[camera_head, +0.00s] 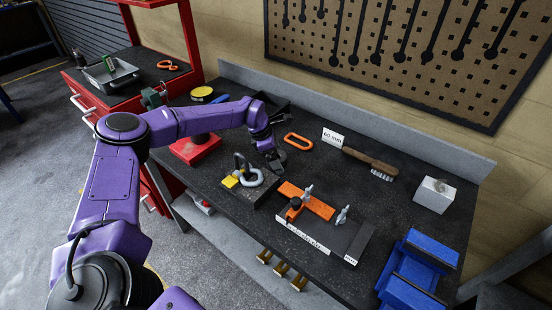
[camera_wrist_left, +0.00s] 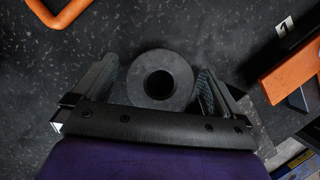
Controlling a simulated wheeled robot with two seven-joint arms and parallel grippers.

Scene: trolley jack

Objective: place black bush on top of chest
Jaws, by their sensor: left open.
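The black bush (camera_wrist_left: 160,76) is a dark ring with a round centre hole. In the left wrist view it sits on the dark bench top, between the spread fingers of my left gripper (camera_wrist_left: 157,84). Clear gaps show on both sides of it. In the head view my left gripper (camera_head: 272,157) is low over the bench, and the bush is mostly hidden there. The red chest (camera_head: 95,112) stands at the left of the bench, with a dark top. My right gripper is not in view.
A grey tray (camera_head: 110,74) and an orange item (camera_head: 167,65) are on the chest top. An orange ring (camera_head: 298,141), shackle (camera_head: 249,178), orange plate (camera_head: 306,200) and wooden brush (camera_head: 370,162) lie around the gripper. A blue vise-like object (camera_head: 420,265) is at right.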

